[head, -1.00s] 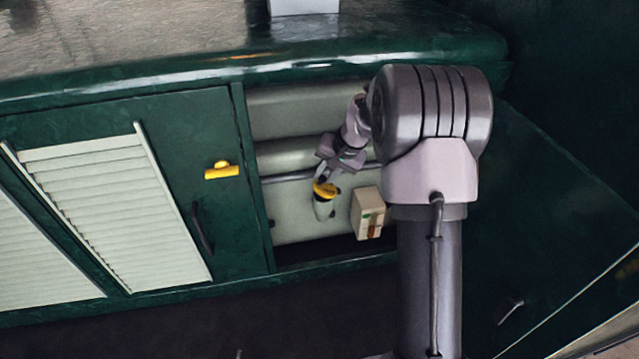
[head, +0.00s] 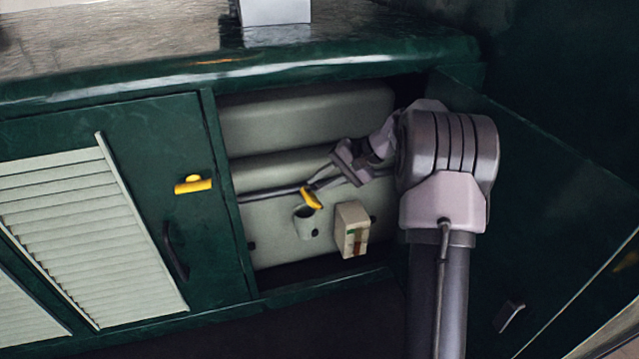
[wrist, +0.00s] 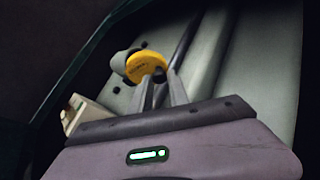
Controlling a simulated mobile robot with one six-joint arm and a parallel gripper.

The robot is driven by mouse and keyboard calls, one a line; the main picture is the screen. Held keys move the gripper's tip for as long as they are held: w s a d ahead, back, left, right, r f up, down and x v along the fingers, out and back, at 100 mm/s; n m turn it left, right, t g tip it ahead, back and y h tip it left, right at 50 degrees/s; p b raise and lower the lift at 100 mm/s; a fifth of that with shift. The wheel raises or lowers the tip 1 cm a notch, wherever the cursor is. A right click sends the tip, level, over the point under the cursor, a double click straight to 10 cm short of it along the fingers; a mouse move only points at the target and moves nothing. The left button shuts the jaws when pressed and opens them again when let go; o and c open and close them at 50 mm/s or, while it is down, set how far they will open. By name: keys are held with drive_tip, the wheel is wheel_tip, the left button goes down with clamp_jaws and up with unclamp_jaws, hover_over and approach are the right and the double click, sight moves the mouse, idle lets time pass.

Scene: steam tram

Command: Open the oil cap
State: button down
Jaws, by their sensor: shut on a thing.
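The yellow oil cap (head: 311,198) is in my gripper's fingers (head: 314,187), tilted up off the grey filler neck (head: 304,224). The neck's round mouth shows uncovered below and left of the cap. In the wrist view my gripper (wrist: 160,82) is shut on the near edge of the yellow cap (wrist: 147,66), and the grey neck (wrist: 119,63) is just to its left. I cannot tell whether the cap still touches or hinges on the neck's rim.
A beige box (head: 352,229) is mounted right of the neck. Grey pipes and tanks (head: 305,117) fill the recess behind. A green door with a yellow latch (head: 193,184) is on the left, and an open green door (head: 540,200) is on the right.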

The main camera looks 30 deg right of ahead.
drive_tip(key=c, duration=1.3)
unclamp_jaws()
drive_tip(key=shift+r, duration=0.1)
drive_tip(key=s+a+r+b, duration=0.1)
drive_tip(key=s, duration=0.4)
drive_tip(key=s+a+r+b, duration=0.1)
drive_tip(key=s+a+r, duration=0.1)
drive_tip(key=s, duration=0.3)
drive_tip(key=s+a+r+b, duration=0.1)
drive_tip(key=s+a, duration=0.1)
drive_tip(key=s, duration=0.3)
drive_tip(key=shift+s+r+b, duration=0.15)
drive_tip(key=shift+r+b, duration=0.15)
drive_tip(key=shift+r, duration=0.1)
